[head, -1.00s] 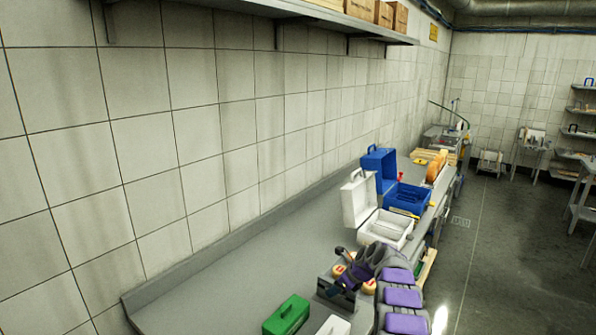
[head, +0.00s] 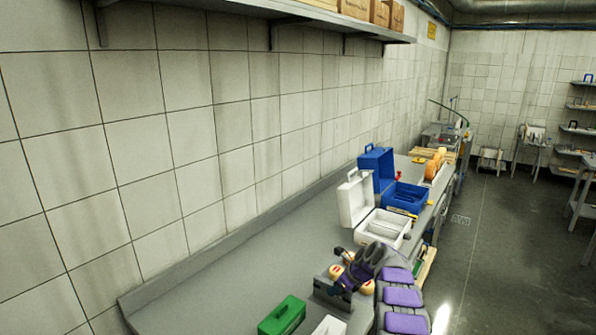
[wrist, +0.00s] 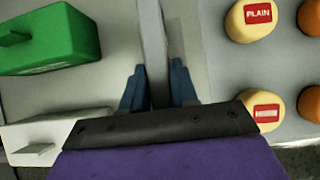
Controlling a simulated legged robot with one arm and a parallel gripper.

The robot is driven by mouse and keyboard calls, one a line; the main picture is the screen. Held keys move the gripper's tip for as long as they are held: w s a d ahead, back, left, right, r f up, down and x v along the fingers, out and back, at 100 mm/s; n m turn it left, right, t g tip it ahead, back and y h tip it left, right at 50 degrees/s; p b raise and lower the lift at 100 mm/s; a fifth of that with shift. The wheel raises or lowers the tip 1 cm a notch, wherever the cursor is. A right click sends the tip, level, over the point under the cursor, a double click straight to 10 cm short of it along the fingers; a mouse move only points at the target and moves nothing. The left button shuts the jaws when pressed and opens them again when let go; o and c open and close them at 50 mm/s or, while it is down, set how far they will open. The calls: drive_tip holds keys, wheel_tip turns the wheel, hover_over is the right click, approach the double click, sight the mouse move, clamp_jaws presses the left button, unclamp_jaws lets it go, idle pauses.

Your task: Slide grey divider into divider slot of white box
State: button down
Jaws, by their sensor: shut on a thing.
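The white box (head: 401,237) stands open on the workbench in the head view, its lid (head: 355,200) raised to the left and inner walls showing. The grey divider (wrist: 152,45) shows in the wrist view as a narrow upright grey strip, seen nearly edge-on. My gripper (wrist: 159,85) has its blue fingers on both sides of the divider and is shut on it. In the head view my gripper (head: 331,291) is low over the bench, nearer than the white box and apart from it.
A green case (head: 282,316) and a small white block (head: 329,326) are left of and below my gripper. Cheese wheels, one labelled PLAIN (wrist: 249,19), lie to the right in the wrist view. An open blue box (head: 407,197) stands behind the white box. The bench's left is clear.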

drive_tip(key=shift+a+r+p, duration=0.3)
drive_tip(key=shift+a+p, duration=0.1)
drive_tip(key=shift+a, duration=0.05)
drive_tip(key=shift+r, duration=0.15)
drive_tip(key=shift+r+p, duration=0.85)
drive_tip(key=shift+r, duration=0.05)
drive_tip(key=shift+r, duration=0.1)
drive_tip(key=shift+s+r+p, duration=0.1)
drive_tip(key=shift+r+p, duration=0.15)
drive_tip(key=shift+p, duration=0.1)
drive_tip(key=shift+r, duration=0.1)
drive_tip(key=shift+r, duration=0.1)
drive_tip(key=shift+r+p, duration=0.8)
drive_tip(key=shift+p, duration=0.2)
drive_tip(key=shift+d+r, duration=0.1)
drive_tip(key=shift+r, duration=0.1)
